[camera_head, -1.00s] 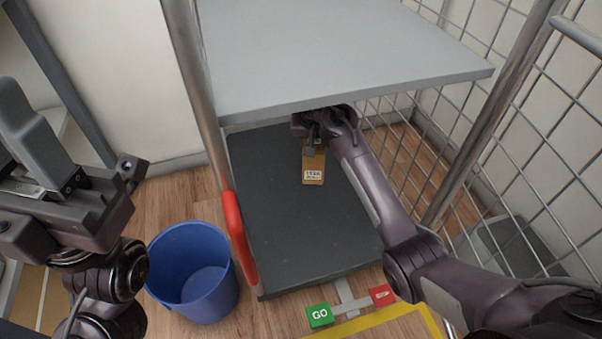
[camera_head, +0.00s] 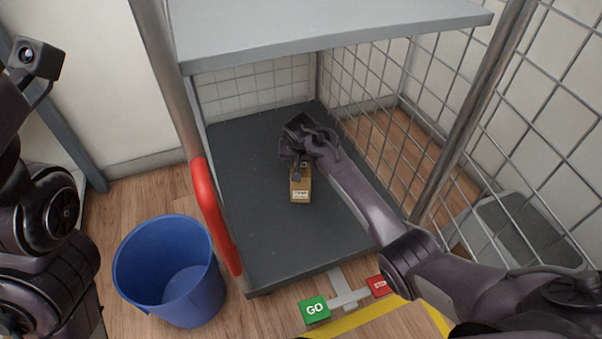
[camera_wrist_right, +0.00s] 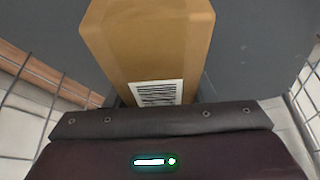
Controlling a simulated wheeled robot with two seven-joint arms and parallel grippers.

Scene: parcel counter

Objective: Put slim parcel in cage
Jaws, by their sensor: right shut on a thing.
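The slim parcel (camera_head: 300,189) is a small brown box with a white label, inside the cage over its dark lower deck (camera_head: 265,245). My right gripper (camera_head: 299,166) is shut on it from the far side. In the right wrist view the parcel (camera_wrist_right: 150,45) fills the upper middle, its barcode label facing the camera. I cannot tell whether the parcel touches the deck. The cage has wire mesh sides (camera_head: 500,140) and a grey upper shelf (camera_head: 330,28). My left arm shows at the left edge; its gripper's fingers are not in view.
A blue bin (camera_head: 170,270) stands on the floor left of the cage. A red handle (camera_head: 214,215) is on the cage's left post. A green GO block (camera_head: 314,309) and a red STOP block (camera_head: 380,286) lie in front. Much of the deck is clear.

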